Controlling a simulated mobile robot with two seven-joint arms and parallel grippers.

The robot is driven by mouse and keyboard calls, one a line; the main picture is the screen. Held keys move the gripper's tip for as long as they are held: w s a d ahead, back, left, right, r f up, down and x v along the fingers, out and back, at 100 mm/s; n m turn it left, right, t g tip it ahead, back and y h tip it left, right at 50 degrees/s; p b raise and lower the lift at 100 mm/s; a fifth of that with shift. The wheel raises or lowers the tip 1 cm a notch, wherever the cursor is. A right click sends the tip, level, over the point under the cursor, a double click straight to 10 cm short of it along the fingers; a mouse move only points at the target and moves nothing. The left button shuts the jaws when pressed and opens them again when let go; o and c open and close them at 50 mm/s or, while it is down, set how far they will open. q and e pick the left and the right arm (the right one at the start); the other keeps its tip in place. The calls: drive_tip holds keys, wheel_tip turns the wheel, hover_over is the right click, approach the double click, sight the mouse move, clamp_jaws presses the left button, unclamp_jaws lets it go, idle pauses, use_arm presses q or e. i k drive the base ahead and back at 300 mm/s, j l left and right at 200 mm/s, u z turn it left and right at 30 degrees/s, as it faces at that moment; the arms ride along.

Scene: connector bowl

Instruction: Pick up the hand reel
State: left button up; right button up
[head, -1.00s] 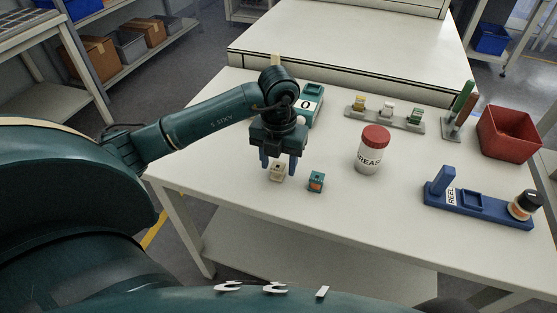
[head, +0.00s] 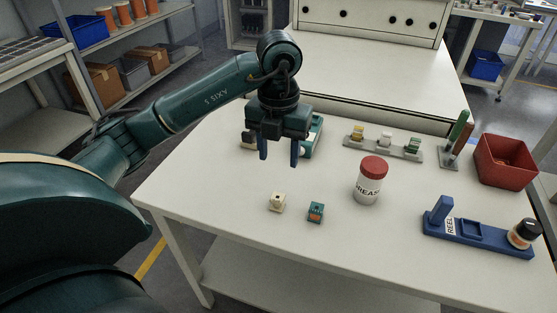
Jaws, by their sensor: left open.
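A blue stand (head: 485,237) with a REEL label lies at the right of the table, with an upright post at its left and a square recess. A small round black-topped item with an orange and white side (head: 524,233) sits at its right end; I cannot tell for sure whether this is the hand reel. My left gripper (head: 279,160) is open and empty, fingers down, above the table's left part, far left of the stand. My right gripper is not in view.
A cream block (head: 277,202) and a teal block (head: 316,212) stand in front of my left gripper. A red-lidded grease jar (head: 370,182) stands mid-table. A grey rack (head: 384,148), a red bin (head: 505,160) and a teal device (head: 314,135) are farther back.

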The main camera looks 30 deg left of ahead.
sight(437, 223)
drive_tip(key=k, duration=1)
